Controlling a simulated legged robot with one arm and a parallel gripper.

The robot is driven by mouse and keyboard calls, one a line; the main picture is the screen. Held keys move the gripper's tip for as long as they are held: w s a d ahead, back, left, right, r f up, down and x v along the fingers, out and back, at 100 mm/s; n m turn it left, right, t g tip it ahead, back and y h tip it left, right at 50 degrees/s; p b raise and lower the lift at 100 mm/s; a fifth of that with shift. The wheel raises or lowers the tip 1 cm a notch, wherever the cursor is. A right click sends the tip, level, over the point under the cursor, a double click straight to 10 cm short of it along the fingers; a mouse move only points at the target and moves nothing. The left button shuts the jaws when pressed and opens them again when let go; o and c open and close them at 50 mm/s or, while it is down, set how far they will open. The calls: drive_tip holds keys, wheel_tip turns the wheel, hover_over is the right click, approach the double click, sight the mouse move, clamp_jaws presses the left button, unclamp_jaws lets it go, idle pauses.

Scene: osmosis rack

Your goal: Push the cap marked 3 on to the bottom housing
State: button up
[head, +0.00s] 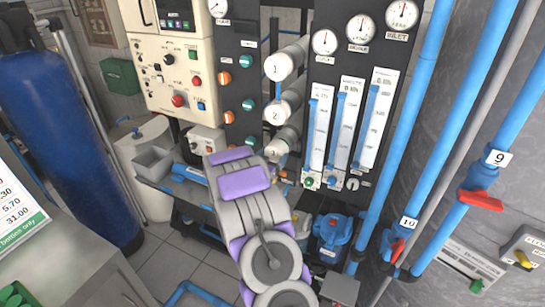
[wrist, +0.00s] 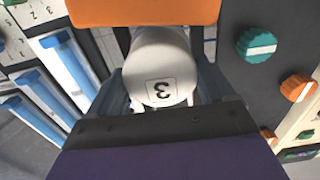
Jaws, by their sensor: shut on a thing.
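The white cap marked 3 (wrist: 160,68) is in the middle of the wrist view, its label upside down. The dark fingers of my gripper (wrist: 162,98) stand on both sides of it and are shut on it. In the head view the cap (head: 273,151) shows at the front end of the bottom housing (head: 289,136), a grey-white horizontal cylinder. My arm reaches up to it from below, and my gripper (head: 275,165) is mostly hidden behind the arm. I cannot tell whether any gap is left between cap and housing.
Housings marked 1 (head: 284,64) and 2 (head: 279,109) lie above. Flow meters (head: 345,125) stand close on the right; orange and teal knobs (head: 225,78) are on the left. An orange part (wrist: 145,12) crosses the top of the wrist view.

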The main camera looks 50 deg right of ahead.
drive_tip(key=shift+w+d, duration=0.15)
drive_tip(key=shift+d, duration=0.4)
idle(0.4)
drive_tip(key=o, duration=0.9)
drive_tip(key=p+v, duration=0.2)
drive_tip(key=v, duration=1.5)
drive_tip(key=shift+a+p, duration=0.2)
drive_tip(key=shift+p, duration=0.1)
